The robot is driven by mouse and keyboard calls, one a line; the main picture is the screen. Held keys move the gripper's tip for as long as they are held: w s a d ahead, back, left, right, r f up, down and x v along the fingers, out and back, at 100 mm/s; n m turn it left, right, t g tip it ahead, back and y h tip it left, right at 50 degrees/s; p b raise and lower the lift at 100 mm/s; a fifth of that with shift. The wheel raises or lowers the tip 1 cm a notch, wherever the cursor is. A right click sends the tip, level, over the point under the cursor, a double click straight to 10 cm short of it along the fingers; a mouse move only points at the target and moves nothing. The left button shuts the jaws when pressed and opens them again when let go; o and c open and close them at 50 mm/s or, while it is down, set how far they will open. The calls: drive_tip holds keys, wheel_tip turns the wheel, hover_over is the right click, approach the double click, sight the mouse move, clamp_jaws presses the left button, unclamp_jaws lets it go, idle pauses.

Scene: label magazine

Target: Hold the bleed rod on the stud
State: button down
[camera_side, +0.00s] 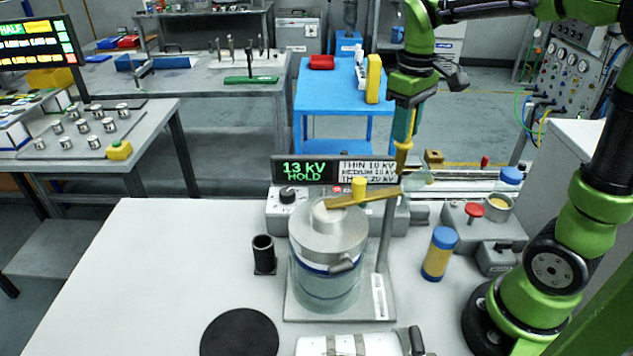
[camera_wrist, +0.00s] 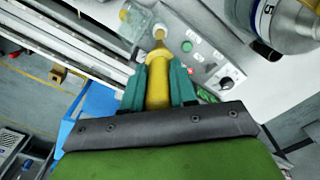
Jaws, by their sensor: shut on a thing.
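My gripper (camera_side: 403,138) points down at the right of the jar, its teal fingers shut on a yellow rod, the bleed rod (camera_side: 402,152). In the wrist view the rod (camera_wrist: 158,82) sits between both fingers (camera_wrist: 158,85), with its narrow tip pointing away. A glass jar (camera_side: 326,285) with a grey metal lid (camera_side: 328,238) stands on a grey base. A pale stud (camera_side: 321,211) rises from the lid.
The tester display (camera_side: 335,170) reads 13 kV HOLD. A blue-capped yellow bottle (camera_side: 438,256), a black cup (camera_side: 263,253), a black disc (camera_side: 239,333) and a red-button box (camera_side: 474,213) stand around the jar. The bench's left front is clear.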

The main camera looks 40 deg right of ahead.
drive_tip(key=shift+f, duration=1.8)
drive_tip(key=shift+f, duration=0.4)
drive_tip(key=shift+r, duration=0.1)
idle(1.7)
drive_tip(key=shift+r, duration=3.45)
drive_tip(key=shift+f, duration=0.1)
drive_tip(key=w+a+f, duration=0.4)
drive_tip(key=a+f, duration=0.3)
drive_tip(key=shift+w, duration=0.35)
